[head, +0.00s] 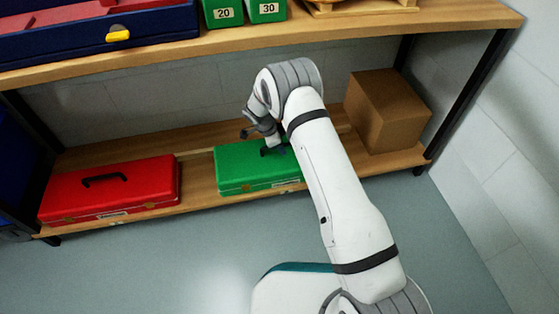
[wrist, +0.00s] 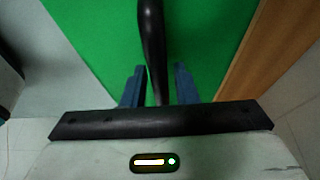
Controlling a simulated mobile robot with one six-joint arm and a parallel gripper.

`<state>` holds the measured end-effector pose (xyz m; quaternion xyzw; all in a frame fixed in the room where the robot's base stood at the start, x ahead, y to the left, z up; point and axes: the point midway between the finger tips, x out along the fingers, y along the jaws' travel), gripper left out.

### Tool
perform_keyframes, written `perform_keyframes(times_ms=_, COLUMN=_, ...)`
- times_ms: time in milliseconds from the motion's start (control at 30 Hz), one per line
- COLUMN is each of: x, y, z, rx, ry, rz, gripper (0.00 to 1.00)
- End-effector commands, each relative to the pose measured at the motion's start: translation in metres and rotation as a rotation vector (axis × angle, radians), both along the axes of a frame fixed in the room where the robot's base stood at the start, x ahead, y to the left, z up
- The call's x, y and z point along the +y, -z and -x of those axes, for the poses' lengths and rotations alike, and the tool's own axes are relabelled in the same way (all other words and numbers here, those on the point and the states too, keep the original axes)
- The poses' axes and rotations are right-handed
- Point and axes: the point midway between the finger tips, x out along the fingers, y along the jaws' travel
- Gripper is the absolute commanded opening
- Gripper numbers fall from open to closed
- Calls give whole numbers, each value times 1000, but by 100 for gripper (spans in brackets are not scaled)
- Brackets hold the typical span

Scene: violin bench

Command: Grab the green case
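The green case (head: 243,170) lies on the lower shelf, right of the red case, its right part hidden behind my arm. My gripper (head: 268,148) is over the top of the case, beside its dark handle. In the wrist view the green lid (wrist: 95,35) fills most of the background. The black handle (wrist: 152,45) runs between the two blue fingers of my gripper (wrist: 158,80). The fingers stand apart on either side of it, and some green shows in the gap on its right.
A red case (head: 110,192) with a dark handle is on the lower shelf at left. A brown cardboard box (head: 387,112) stands at right on that shelf. The upper shelf (head: 330,28) runs above, holding a blue case (head: 60,45) and green boxes (head: 222,12).

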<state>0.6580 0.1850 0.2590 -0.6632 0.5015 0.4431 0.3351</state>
Motion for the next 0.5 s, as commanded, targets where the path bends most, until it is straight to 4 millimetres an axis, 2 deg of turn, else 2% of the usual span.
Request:
perform_keyframes(times_ms=67, x=0, y=0, z=0, rx=0, ry=0, rz=0, gripper=20)
perform_keyframes(times_ms=300, x=1, y=0, z=0, rx=0, ry=-1, rz=0, gripper=0)
perform_keyframes(times_ms=500, x=1, y=0, z=0, rx=0, ry=-1, rz=0, gripper=0)
